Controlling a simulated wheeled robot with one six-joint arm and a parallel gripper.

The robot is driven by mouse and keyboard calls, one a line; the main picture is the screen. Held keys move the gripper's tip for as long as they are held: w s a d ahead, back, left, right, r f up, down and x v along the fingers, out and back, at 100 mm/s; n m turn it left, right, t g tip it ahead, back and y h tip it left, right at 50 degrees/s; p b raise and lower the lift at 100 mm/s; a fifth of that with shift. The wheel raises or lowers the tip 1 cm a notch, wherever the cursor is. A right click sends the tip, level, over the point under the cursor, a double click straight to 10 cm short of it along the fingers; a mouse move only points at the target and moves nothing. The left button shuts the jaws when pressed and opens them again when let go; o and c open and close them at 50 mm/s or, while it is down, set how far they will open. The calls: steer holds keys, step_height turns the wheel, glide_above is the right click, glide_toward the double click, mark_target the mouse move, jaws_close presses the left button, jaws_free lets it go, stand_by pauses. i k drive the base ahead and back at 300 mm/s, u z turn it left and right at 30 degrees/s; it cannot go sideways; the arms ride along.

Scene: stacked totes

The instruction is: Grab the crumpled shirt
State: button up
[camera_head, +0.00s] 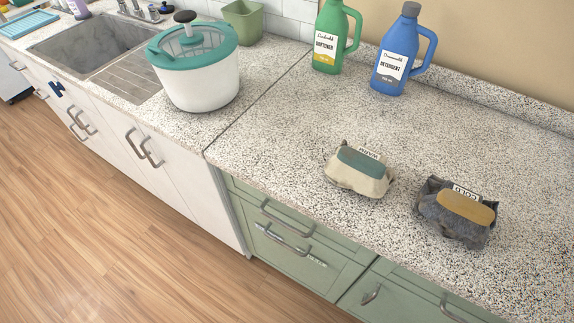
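No thing that is plainly a crumpled shirt shows in the head view. Two small lumpy bundles sit on the speckled counter (290,150). One is a cream bundle (342,184) with a teal patch on top and a small label whose word is hard to read. To its right is a dark grey bundle (440,225) with a mustard patch on top and a label that seems to read "COLD". I cannot tell whether either is cloth or a holder with cloth in it. My gripper is not in view.
A white tub with a teal lid (196,90) stands near the sink (90,45). A green softener bottle (328,55) and a blue detergent bottle (393,75) stand at the back wall. A green bin (243,22) is behind the tub. The counter between bottles and bundles is clear.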

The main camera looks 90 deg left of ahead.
mark_target(359, 167)
steer(key=u, duration=2.75)
